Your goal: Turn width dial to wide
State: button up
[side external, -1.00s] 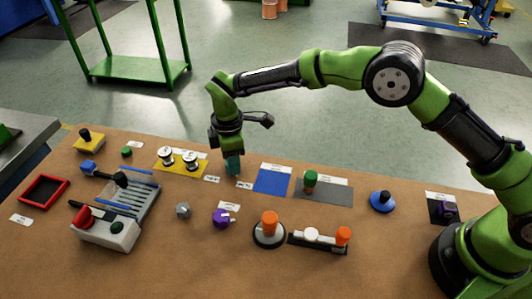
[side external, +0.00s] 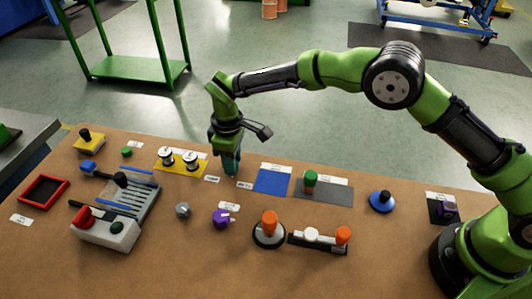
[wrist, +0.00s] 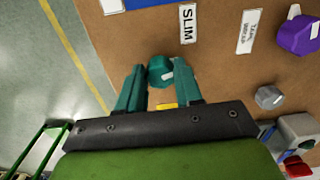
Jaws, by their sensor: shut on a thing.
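The width dial is a small teal knob (wrist: 160,70) with a white mark. It sits between my gripper's teal fingers (wrist: 161,80) in the wrist view, and the fingers are shut on it. In the side view my gripper (side external: 231,167) points straight down at the board and hides the dial. A white label reading SLIM (wrist: 188,25) lies beside the dial. The dial's white mark sits on its right side in the wrist view. I cannot read a WIDE label there.
A blue mat (side external: 271,180) lies right of my gripper. Two white-topped spools on a yellow plate (side external: 170,172) stand to its left. A purple knob (side external: 222,218) and a grey knob (side external: 182,210) stand in front. Bare board (side external: 165,260) shows at the front.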

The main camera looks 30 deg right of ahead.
jog(key=m, duration=0.6)
jog(key=shift+a+r+m, duration=0.1)
jog(key=shift+m, duration=0.2)
jog(key=m, duration=0.5)
jog(key=shift+m, duration=0.3)
jog(key=o, duration=1)
jog(key=shift+o, duration=0.2)
notch_tip(320, 180, up, 17)
